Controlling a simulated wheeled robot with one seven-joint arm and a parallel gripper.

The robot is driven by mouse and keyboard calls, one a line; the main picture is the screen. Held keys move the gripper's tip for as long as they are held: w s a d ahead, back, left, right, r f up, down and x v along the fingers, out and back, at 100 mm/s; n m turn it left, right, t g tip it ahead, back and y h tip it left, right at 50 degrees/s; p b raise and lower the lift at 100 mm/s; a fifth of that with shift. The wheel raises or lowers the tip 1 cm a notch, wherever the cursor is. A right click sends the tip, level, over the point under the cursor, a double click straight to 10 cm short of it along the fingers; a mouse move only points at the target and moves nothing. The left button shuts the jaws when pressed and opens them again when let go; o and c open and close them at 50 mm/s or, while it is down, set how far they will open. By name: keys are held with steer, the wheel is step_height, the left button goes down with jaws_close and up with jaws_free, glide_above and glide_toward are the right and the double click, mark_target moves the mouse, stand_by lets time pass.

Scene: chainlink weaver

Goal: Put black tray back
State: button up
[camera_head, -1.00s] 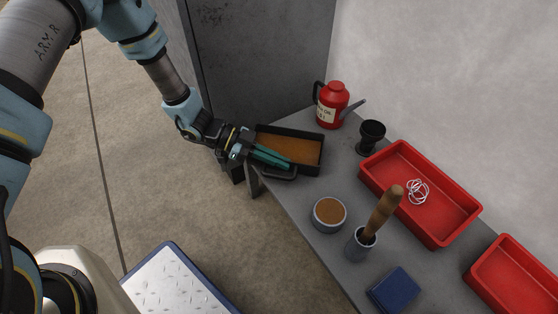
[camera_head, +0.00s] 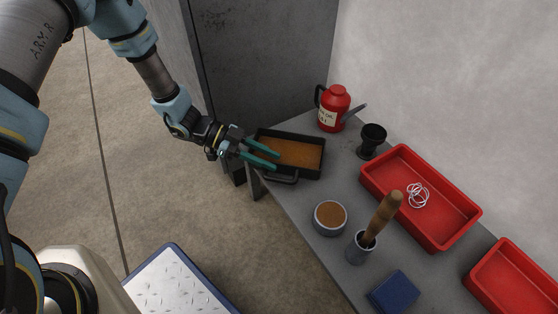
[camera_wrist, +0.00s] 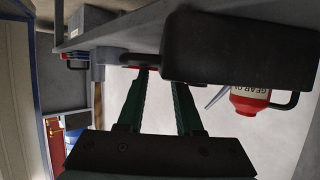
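The black tray (camera_head: 317,171) rests on the far left end of the grey bench, with a brown-orange layer inside. A handle (camera_head: 281,179) sticks out from its front side. My gripper (camera_head: 277,160) has two teal fingers spread apart with nothing between them. In the head view they overlap the tray's left end. In the wrist view the tray's dark underside or wall (camera_wrist: 240,50) fills the upper right, beyond the open fingers (camera_wrist: 160,95). Whether a finger touches the tray cannot be told.
A red oil can (camera_head: 333,108) and a black cup (camera_head: 371,140) stand behind the tray. A round tin (camera_head: 330,217), a brush in a pot (camera_head: 361,248), a blue block (camera_head: 394,292) and red trays (camera_head: 447,233) fill the bench to the right. A grey cabinet (camera_head: 265,65) stands behind.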

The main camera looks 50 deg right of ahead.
steer(key=p+v, duration=0.1)
steer(key=v, duration=0.7)
steer(key=shift+w+a, duration=0.15)
steer(key=shift+w, duration=0.1)
